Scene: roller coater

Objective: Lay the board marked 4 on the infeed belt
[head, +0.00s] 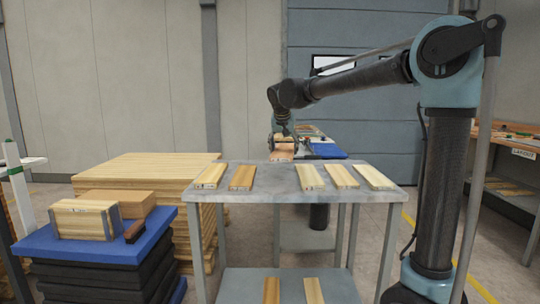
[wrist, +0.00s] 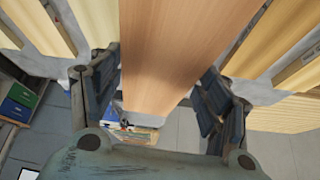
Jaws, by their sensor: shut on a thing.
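My gripper (head: 282,138) is shut on a reddish-brown board (head: 282,152) at the far edge of the grey metal table. In the wrist view, my gripper (wrist: 160,95) has one finger on each side of this board (wrist: 172,50), which runs up out of the picture. I cannot read a number on it, and I cannot tell whether it touches the table. Several other boards lie on the tabletop, among them a pale one (head: 209,176), a darker one (head: 242,177) and another pale one (head: 309,177). I cannot make out an infeed belt.
The grey table (head: 270,192) has a clear patch in its middle; its lower shelf holds two boards (head: 272,290). A wood stack (head: 150,168) and a blue-topped pile (head: 85,245) stand left. Another bench (head: 318,137) with a blue item is behind. A shelf (head: 510,150) stands right.

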